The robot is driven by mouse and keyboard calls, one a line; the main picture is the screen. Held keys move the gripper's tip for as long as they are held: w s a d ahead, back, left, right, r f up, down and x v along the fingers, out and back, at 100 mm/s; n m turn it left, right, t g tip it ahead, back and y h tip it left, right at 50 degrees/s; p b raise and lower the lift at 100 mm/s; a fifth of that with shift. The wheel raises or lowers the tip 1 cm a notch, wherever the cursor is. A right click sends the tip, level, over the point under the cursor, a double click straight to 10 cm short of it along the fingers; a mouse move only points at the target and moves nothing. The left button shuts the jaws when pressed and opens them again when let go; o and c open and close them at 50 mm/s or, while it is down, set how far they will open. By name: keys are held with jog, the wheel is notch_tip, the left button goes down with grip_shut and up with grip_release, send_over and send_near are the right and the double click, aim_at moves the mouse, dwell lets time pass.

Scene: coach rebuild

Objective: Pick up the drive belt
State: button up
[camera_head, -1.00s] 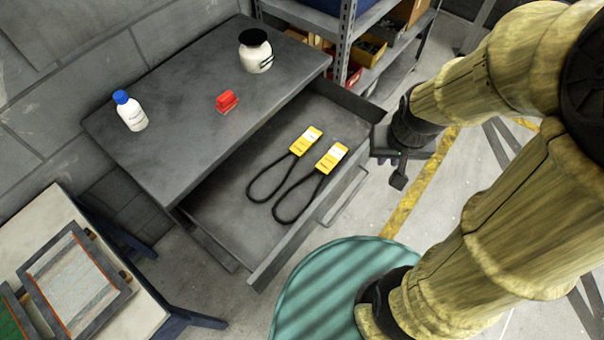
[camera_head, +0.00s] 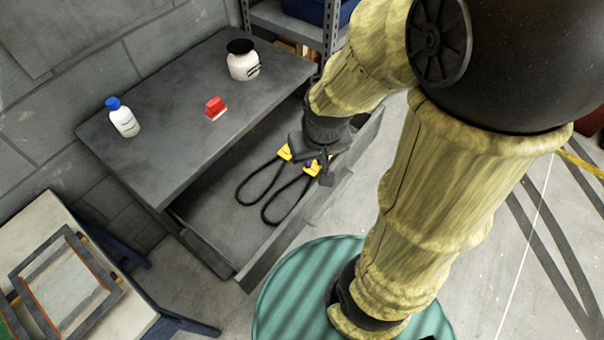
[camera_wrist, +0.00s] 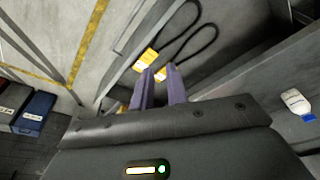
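Two black drive belts, each a long loop with a yellow card sleeve, lie side by side in an open grey drawer (camera_head: 213,218). The left belt (camera_head: 238,191) and the right belt (camera_head: 264,211) show their loops in the head view; my gripper partly covers their sleeves. My gripper (camera_head: 318,168) is over the sleeve end of the belts. In the wrist view its two purple fingers (camera_wrist: 162,84) are apart, with a yellow sleeve (camera_wrist: 172,74) by the tips and the other sleeve (camera_wrist: 148,58) just beyond. I see nothing held; contact cannot be told.
The drawer's cabinet top (camera_head: 165,130) overhangs its back part. On it stand a blue-capped bottle (camera_head: 123,120), a red block-like object (camera_head: 215,108) and a black-lidded white jar (camera_head: 243,62). A shelf rack (camera_head: 285,25) stands behind. A pale table (camera_head: 40,215) is at left.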

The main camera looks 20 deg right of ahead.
dwell(0.3)
jog(key=w+d+f+m+p, duration=0.2)
jog(key=w+f+m, duration=1.1)
jog(key=shift+d+m+g+y+p, duration=0.25)
jog(key=shift+m+g+y+p, duration=0.05)
jog(key=shift+y, duration=0.1)
jog(key=b, duration=0.5)
send_over(300, 175)
jog(key=s, duration=0.1)
notch_tip(300, 175, down, 12)
jog(key=shift+s+r, duration=0.1)
jog(key=shift+s, duration=0.05)
jog(key=shift+w+f+b, duration=0.25)
jog(key=shift+f+b, duration=0.25)
jog(key=shift+f, duration=0.8)
jog(key=shift+w+f+b, duration=0.25)
jog(key=shift+f+b, duration=0.2)
jog(key=shift+f, duration=0.85)
